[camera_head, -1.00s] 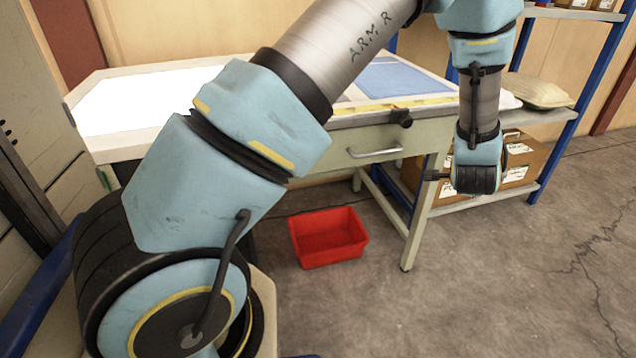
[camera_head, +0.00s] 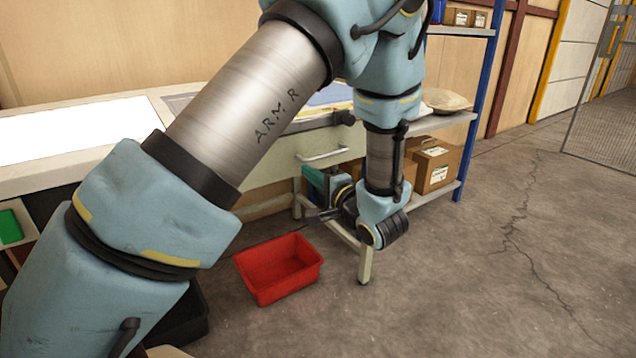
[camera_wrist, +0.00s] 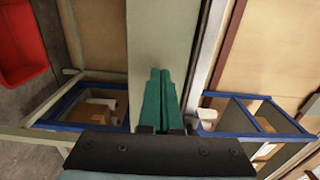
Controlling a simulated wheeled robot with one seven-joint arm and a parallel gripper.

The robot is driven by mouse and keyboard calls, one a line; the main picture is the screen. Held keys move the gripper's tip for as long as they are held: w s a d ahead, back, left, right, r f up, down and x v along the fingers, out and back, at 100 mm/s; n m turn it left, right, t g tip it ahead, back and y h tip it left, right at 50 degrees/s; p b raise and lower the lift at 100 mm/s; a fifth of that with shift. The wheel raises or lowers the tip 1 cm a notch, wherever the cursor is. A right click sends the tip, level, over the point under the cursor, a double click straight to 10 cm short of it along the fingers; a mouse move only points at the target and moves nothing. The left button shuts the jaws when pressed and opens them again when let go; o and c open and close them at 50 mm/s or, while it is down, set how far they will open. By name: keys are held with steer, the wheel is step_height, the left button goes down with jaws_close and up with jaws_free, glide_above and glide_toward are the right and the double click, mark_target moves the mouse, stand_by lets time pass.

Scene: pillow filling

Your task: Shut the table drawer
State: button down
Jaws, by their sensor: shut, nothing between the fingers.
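The table drawer has a pale grey-green front (camera_head: 335,140) with a metal bar handle (camera_head: 322,154), below the tabletop's right part. My arm hides its left portion. The front looks about level with the table frame; I cannot tell whether a small gap stands open. My gripper (camera_head: 308,176), with teal fingers, is just below the handle in the head view. In the wrist view its two fingers (camera_wrist: 160,75) are together and empty, pointing at a pale panel (camera_wrist: 163,30) of the table front. Contact with it cannot be told.
A table leg (camera_head: 366,263) is close below my wrist. A blue-framed shelf (camera_head: 476,110) with cardboard boxes (camera_head: 435,166) stands to the right. The floor in front and right is clear.

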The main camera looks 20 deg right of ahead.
mark_target(293, 161)
steer(key=w, duration=0.2)
steer(key=w+a, duration=0.1)
steer(key=w, duration=0.4)
steer(key=shift+w+a, duration=0.25)
steer(key=shift+w, duration=0.05)
steer(key=w+p, duration=0.1)
steer(key=w, duration=0.1)
steer(key=w+a+p, duration=0.1)
steer(key=w, duration=0.2)
steer(key=shift+w+r+p, duration=0.1)
steer(key=shift+w+p, duration=0.05)
steer(key=shift+p, duration=0.25)
steer(key=shift+w, duration=0.1)
